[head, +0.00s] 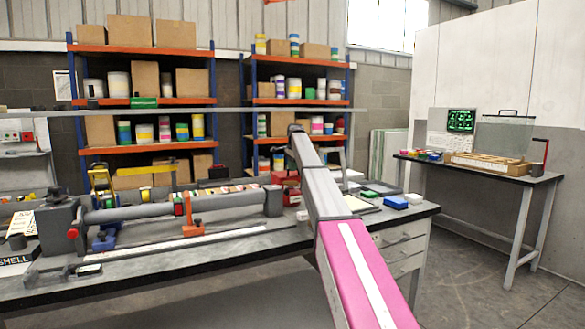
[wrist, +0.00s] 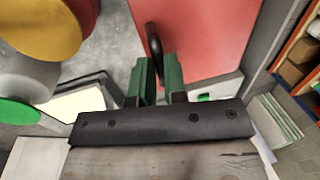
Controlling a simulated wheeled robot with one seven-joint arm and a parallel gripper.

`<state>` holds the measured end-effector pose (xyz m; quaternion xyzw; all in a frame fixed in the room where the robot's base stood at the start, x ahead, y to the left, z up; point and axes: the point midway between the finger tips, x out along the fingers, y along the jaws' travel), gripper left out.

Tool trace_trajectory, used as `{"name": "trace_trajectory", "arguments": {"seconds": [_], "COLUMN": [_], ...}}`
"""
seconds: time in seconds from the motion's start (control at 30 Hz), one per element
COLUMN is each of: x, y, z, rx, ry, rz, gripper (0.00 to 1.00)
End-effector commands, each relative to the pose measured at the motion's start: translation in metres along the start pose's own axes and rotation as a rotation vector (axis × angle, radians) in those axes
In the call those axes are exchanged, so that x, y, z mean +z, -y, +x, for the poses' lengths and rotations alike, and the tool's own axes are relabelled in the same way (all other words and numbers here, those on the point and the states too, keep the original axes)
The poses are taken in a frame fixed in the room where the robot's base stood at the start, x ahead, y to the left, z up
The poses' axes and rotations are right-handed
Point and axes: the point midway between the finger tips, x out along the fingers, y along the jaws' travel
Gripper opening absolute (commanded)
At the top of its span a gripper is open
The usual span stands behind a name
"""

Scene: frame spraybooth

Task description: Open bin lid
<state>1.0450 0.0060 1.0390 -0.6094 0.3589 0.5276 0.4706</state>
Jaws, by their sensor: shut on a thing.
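My gripper (wrist: 157,72) shows in the wrist view with two green fingers close around a thin dark handle (wrist: 153,40). The handle stands at the left edge of a flat red surface (wrist: 215,45), which looks like the bin lid. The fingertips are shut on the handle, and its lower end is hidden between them. In the head view, red bins (head: 286,179) sit on the bench just left of my arm. My arm hides part of them, and the gripper itself cannot be made out there. I cannot tell whether the lid is raised.
A yellow round thing (wrist: 45,25) and a white cylinder (wrist: 25,75) are close on the left in the wrist view. In the head view, the workbench (head: 240,248) holds a long grey roller (head: 150,209). Blue boxes (head: 395,202) lie right of my arm.

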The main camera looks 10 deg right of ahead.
Motion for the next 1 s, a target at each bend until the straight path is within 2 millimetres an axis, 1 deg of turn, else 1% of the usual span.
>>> {"name": "trace_trajectory", "arguments": {"seconds": [0.27, 0.57, 0.77, 1.0], "x": [0.0, 0.0, 0.0, 0.0], "y": [0.004, 0.017, 0.035, 0.062], "z": [-0.004, -0.019, -0.032, -0.045], "rx": [-0.002, -0.004, -0.007, -0.005], "ry": [0.0, -0.001, -0.001, 0.0], "rz": [0.003, 0.002, 0.001, 0.001], "gripper": [0.0, 0.0, 0.0, 0.0]}}
